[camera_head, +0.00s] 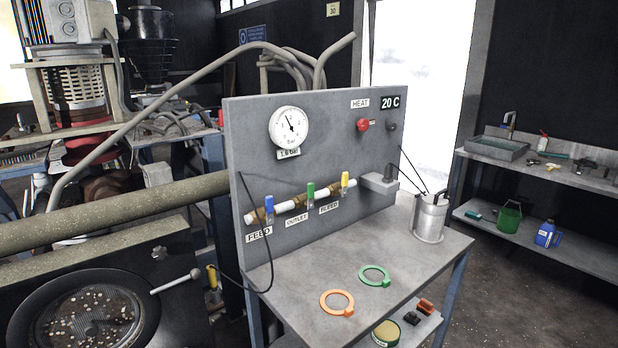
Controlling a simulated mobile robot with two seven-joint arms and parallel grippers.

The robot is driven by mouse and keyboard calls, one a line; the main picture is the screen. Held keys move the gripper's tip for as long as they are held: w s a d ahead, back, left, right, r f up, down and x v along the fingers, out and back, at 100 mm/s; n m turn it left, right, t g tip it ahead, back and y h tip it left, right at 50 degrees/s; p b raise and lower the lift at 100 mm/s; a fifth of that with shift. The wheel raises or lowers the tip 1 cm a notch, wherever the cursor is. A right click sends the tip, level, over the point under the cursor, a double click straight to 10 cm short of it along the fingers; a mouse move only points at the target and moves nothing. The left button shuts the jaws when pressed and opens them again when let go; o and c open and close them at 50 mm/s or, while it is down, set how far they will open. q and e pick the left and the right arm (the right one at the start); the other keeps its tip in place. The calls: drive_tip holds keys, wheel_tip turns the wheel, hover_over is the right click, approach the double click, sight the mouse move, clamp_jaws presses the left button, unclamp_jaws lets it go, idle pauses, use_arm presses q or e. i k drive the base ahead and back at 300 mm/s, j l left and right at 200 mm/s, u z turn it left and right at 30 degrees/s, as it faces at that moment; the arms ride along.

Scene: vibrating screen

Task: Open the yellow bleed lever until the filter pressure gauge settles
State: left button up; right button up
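The yellow bleed lever (345,180) stands upright on the pipe at the right end of the valve row, above the BLEED label (329,207). The white round pressure gauge (289,127) is on the upper left of the grey panel (330,140). Its needle points up and slightly left, and a label below it seems to read 1.6 bar. The green outlet lever (310,191) and the blue feed lever (269,205) also stand upright, left of the yellow one. Neither of my grippers shows in this view.
An orange ring (337,302), a green ring (374,276) and a metal canister (430,218) are on the bench top (300,278). A red knob (363,125) and a 20 C display (391,102) are at the panel's upper right. A thin black cable hangs at the panel's left edge.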

sight(345, 175)
drive_tip(key=i+l+u, duration=0.1)
drive_tip(key=l+u, duration=0.2)
drive_tip(key=u, duration=0.2)
drive_tip(key=l+u, duration=0.3)
drive_tip(key=u, duration=0.2)
drive_tip(key=l+u, duration=0.25)
drive_tip(key=l, duration=0.2)
drive_tip(key=k+l+u, duration=0.2)
drive_tip(key=l, duration=0.2)
drive_tip(key=k+l+u, duration=0.15)
drive_tip(key=l, duration=0.3)
drive_tip(key=l+u, duration=0.1)
drive_tip(key=l, duration=0.35)
drive_tip(key=k+l, duration=0.1)
drive_tip(key=l, duration=0.25)
drive_tip(key=k+l, duration=0.15)
drive_tip(key=l, duration=0.2)
drive_tip(key=k+l, duration=0.1)
drive_tip(key=l, duration=0.25)
drive_tip(key=k+l+u, duration=0.1)
drive_tip(key=l, duration=0.25)
drive_tip(key=k+l, duration=0.15)
drive_tip(key=l, duration=0.2)
